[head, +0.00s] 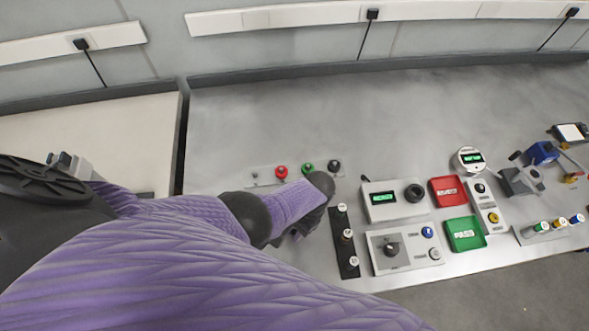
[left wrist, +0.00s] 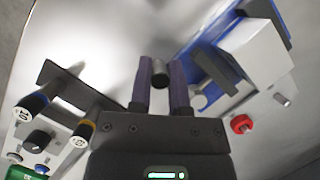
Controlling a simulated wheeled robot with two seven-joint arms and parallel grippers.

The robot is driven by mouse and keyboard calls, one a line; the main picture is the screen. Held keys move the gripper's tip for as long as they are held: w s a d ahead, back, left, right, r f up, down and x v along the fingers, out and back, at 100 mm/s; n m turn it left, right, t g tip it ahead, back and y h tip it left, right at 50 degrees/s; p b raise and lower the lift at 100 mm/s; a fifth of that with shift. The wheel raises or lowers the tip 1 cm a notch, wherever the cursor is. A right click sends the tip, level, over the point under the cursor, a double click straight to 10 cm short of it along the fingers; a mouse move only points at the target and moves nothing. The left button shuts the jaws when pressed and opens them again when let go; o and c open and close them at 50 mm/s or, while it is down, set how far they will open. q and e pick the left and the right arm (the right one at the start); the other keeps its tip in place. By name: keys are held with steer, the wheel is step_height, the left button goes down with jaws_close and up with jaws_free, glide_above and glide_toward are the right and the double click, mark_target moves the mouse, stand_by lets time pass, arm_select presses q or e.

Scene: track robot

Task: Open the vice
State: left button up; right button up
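In the left wrist view a blue and grey vice (left wrist: 268,58) stands just right of my left gripper (left wrist: 160,66). A short dark cylinder (left wrist: 160,74), which looks like the end of the vice's handle, sits between the two purple fingers and fills their narrow gap. Its link to the vice is not clear. In the head view my left arm covers this spot, and my left gripper (head: 294,233) barely shows beneath the forearm. My right gripper is not in view.
A black panel with several knobs (head: 346,241) stands close right of my left gripper. Behind it is a strip with a red button (head: 281,172). Further right are a switch box (head: 407,262), a red tray (head: 435,193), a green tray (head: 453,238) and another blue device (head: 542,152).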

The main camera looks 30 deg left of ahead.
arm_select(q)
steer(key=o, duration=0.5)
steer(key=shift+c, duration=0.2)
steer(key=p+v, duration=0.4)
steer(key=v, duration=0.6)
steer(key=shift+p, duration=0.4)
steer(key=shift+s+f, duration=0.1)
